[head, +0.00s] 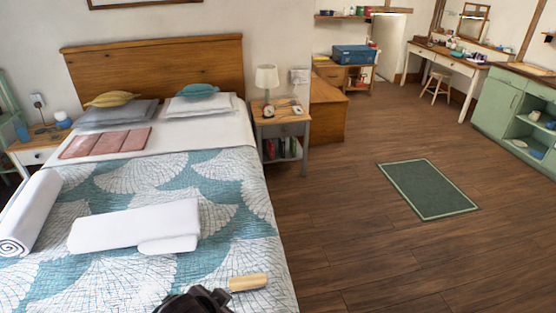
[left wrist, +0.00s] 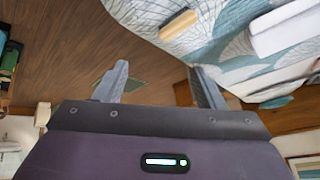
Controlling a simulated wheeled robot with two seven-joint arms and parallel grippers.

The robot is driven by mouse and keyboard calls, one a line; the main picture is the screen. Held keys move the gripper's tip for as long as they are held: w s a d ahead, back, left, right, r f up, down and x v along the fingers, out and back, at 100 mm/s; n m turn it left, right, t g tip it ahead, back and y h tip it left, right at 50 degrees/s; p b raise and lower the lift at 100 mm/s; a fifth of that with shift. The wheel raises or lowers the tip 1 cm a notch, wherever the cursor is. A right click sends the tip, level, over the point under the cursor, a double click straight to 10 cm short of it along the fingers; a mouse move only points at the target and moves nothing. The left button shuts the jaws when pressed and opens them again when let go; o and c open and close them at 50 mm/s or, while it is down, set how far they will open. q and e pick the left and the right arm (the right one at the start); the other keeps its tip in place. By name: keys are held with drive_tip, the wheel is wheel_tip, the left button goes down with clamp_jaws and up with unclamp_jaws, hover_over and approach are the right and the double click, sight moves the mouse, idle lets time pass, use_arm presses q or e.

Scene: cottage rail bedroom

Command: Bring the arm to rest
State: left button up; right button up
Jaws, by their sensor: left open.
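My left gripper (left wrist: 156,68) shows in the left wrist view with its two grey fingers spread apart and nothing between them. Floor and the bed's edge lie beyond the fingers. In the head view a dark part of my arm shows at the bottom edge, over the foot of the bed; its fingers cannot be made out there. My right gripper is in neither view.
The bed (head: 215,220) fills the left, with folded white bedding (head: 135,228), a rolled white one (head: 28,215) and a light wooden piece (head: 248,283) near its edge. A nightstand (head: 283,118) stands beside it. The wooden floor is clear around a green mat (head: 428,190).

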use_arm(q)
drive_tip(key=s+a+r+n+g+y, duration=0.1)
drive_tip(key=s+a+n+g+y, duration=0.15)
drive_tip(key=s+a+n, duration=0.45)
drive_tip(key=s+f+m+g+b, duration=0.1)
drive_tip(key=s+f+b, duration=0.15)
drive_tip(key=f, duration=1.45)
drive_tip(key=s+f+m+g+b, duration=0.1)
drive_tip(key=s+f+b, duration=0.15)
drive_tip(key=f, duration=1.45)
drive_tip(key=s+a+f+b, duration=0.2)
drive_tip(key=s+f, duration=0.8)
drive_tip(key=f, duration=0.2)
drive_tip(key=s+a+f+g+b, duration=0.1)
drive_tip(key=s+a+f+b, duration=0.1)
drive_tip(key=s+f, duration=0.8)
drive_tip(key=shift+f+h+b, duration=0.35)
drive_tip(key=shift+f+b, duration=0.15)
drive_tip(key=shift+f, duration=0.45)
drive_tip(key=shift+a, duration=0.1)
